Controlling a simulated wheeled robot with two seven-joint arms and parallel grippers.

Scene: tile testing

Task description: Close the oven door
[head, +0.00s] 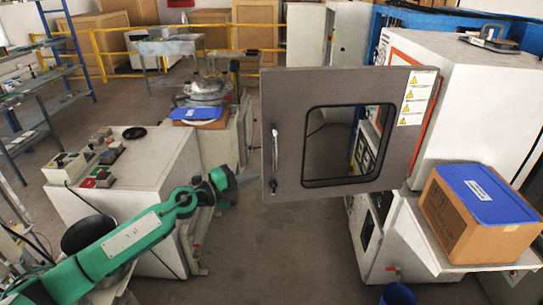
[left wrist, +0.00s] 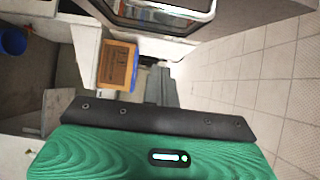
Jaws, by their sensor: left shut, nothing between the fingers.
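The oven door (head: 285,90) is a grey panel with a dark-framed window, standing wide open from the white oven (head: 470,95) on the right. Its upright handle (head: 274,150) is on the door's left edge. My left gripper (head: 248,179) is shut and empty, just left of the door's lower left corner in the head view; I see a small gap in the picture, but depth is hard to tell. In the left wrist view the shut fingers (left wrist: 160,87) point ahead, and the door's window part (left wrist: 165,20) shows at the top. My right gripper is not in view.
A cardboard box with a blue lid (head: 480,215) sits on a shelf at the right. A blue bucket (head: 397,294) is on the floor below it. A white cabinet with controls (head: 140,180) stands beside my left arm. The floor below the door (head: 300,240) is clear.

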